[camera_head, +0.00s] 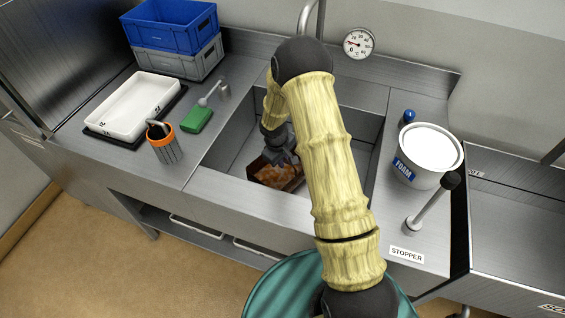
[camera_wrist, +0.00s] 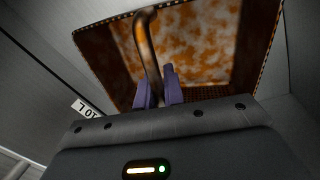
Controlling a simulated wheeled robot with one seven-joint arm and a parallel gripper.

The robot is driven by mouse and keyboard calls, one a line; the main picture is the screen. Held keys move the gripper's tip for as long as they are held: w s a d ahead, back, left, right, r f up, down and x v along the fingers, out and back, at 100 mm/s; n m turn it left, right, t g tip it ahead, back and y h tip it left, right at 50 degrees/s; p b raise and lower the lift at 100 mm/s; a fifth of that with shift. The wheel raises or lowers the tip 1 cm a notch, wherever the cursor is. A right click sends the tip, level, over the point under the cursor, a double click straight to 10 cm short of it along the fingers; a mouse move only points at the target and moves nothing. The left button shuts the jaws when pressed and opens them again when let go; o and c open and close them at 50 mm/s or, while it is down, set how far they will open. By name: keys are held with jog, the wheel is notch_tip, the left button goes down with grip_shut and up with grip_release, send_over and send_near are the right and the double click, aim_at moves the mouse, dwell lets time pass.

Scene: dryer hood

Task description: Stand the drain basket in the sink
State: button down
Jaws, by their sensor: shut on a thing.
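The drain basket (camera_head: 281,179) is a rusty brown, box-shaped basket low inside the sink (camera_head: 232,151). In the wrist view the basket (camera_wrist: 200,45) fills the upper middle, with orange-brown patches inside and a perforated part near the bottom. My gripper (camera_head: 284,160) reaches down into the sink. In the wrist view my gripper's purple fingers (camera_wrist: 158,92) are shut on the basket's bent handle (camera_wrist: 150,45). The basket looks tilted in the wrist view. My arm hides part of the sink, and I cannot tell whether the basket touches the sink floor.
On the left counter are a white tray (camera_head: 133,102), an orange-rimmed cup (camera_head: 164,147), a green block (camera_head: 197,120) and stacked blue (camera_head: 170,28) and grey crates. On the right stand a FOAM bucket (camera_head: 428,152) and a black-knobbed lever (camera_head: 432,203) by a STOPPER label. Sink walls surround my gripper.

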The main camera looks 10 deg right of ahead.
jog(key=shift+f, duration=0.75)
jog(key=c, duration=1.5)
grip_release()
jog(key=shift+f, duration=0.1)
notch_tip(320, 180, up, 12)
jog(key=s+a+b, duration=0.1)
jog(key=a, duration=0.1)
jog(key=shift+s, duration=0.15)
